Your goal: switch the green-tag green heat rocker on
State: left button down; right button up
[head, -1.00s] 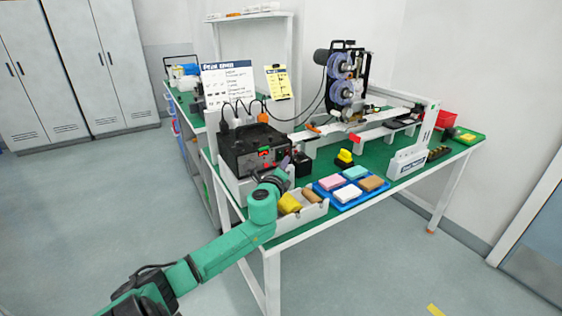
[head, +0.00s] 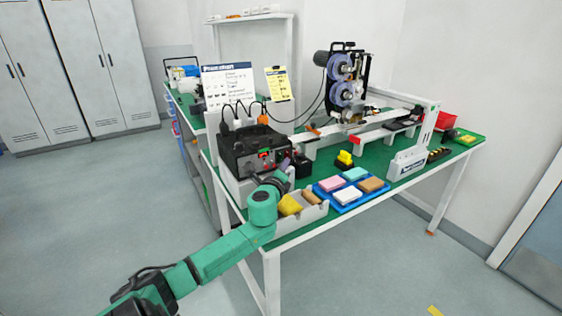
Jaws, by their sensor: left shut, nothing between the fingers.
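The black control box (head: 250,150) stands at the left end of the green-topped table, with cables plugged in on top. Its front panel has a small red display or lit part (head: 265,155). The rockers and their tags are too small to make out, so I cannot tell the green-tag green heat rocker or its state. My left gripper (head: 283,176) is shut and empty, close in front of the panel's lower right part. The wrist hides some of the panel, and I cannot tell whether the fingertips touch it. My right gripper is out of view.
A grey bin (head: 312,213) with yellow and brown blocks is just right of my wrist. A blue tray (head: 330,193) with several coloured pads lies beyond it. A small black block (head: 303,166) stands beside the box. A reel machine (head: 345,85) is behind.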

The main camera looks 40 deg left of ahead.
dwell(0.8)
pick_arm(q)
jog(key=shift+w+a, duration=0.15)
jog(key=shift+a, duration=0.25)
jog(key=shift+a+f, duration=0.1)
jog(key=shift+a, duration=0.2)
dwell(0.6)
jog(key=shift+d, duration=0.1)
jog(key=shift+d, duration=0.65)
jog(key=shift+d+p, duration=0.1)
jog(key=shift+p, duration=0.2)
jog(key=d, duration=0.1)
jog(key=s+d+p, duration=0.1)
jog(key=d, duration=0.1)
jog(key=d+r+p, duration=0.1)
jog(key=shift+s+d, duration=0.3)
jog(key=shift+s, duration=0.1)
